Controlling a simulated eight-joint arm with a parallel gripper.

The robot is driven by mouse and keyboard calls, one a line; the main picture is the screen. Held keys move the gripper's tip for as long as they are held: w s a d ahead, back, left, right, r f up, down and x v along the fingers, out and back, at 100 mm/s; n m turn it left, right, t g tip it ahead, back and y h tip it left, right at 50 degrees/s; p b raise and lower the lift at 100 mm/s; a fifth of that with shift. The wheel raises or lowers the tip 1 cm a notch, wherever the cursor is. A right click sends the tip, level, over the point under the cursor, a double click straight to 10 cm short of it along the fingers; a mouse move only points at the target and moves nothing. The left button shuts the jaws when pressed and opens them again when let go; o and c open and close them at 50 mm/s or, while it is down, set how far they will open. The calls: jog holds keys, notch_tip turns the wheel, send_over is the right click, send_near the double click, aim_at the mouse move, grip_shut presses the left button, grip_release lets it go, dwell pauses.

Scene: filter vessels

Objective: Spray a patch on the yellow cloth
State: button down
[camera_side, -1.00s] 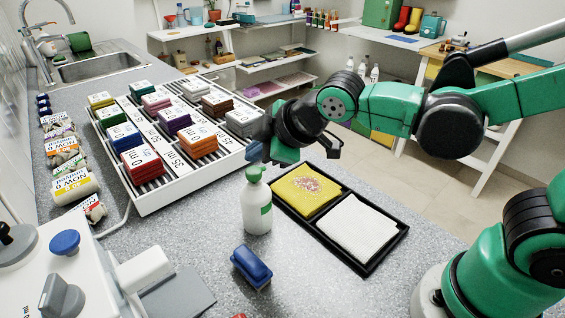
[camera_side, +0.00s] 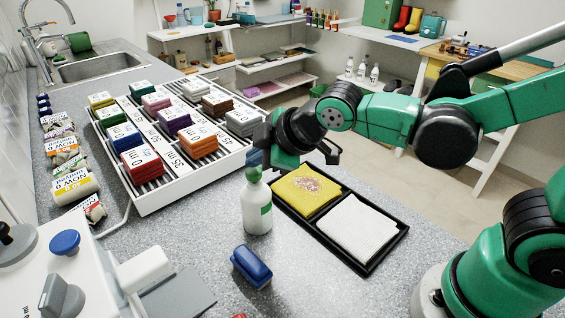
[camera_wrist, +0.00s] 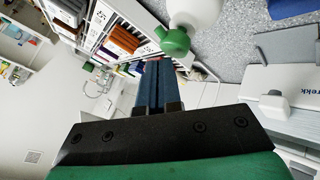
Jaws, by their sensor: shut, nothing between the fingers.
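The white spray bottle (camera_side: 257,207) with a green head stands upright on the counter, left of the black tray. It also shows at the top of the wrist view (camera_wrist: 196,12). The yellow cloth (camera_side: 291,198) lies in the tray's far compartment with a pinkish speckled patch on it. My gripper (camera_side: 255,163) is shut, its blue fingers right at the bottle's head. In the wrist view the closed fingers (camera_wrist: 157,66) point at the left of the green head. Whether they touch it, I cannot tell.
The black tray (camera_side: 368,270) also holds a white cloth (camera_side: 358,227). A blue block-like object (camera_side: 251,266) lies in front of the bottle. A white rack (camera_side: 150,204) of labelled coloured blocks stands behind left. A white machine (camera_side: 85,270) fills the front left.

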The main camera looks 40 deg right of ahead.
aim_at(259, 172)
jog(key=shift+f, duration=0.5)
dwell(0.3)
jog(key=shift+r, duration=1.05)
notch_tip(259, 172, up, 6)
dwell(0.4)
dwell(0.4)
jog(key=s+d+f+m+g+h, duration=0.2)
jog(key=s+d+f+m, duration=0.5)
jog(key=d+m, duration=0.3)
jog(key=shift+m, duration=0.7)
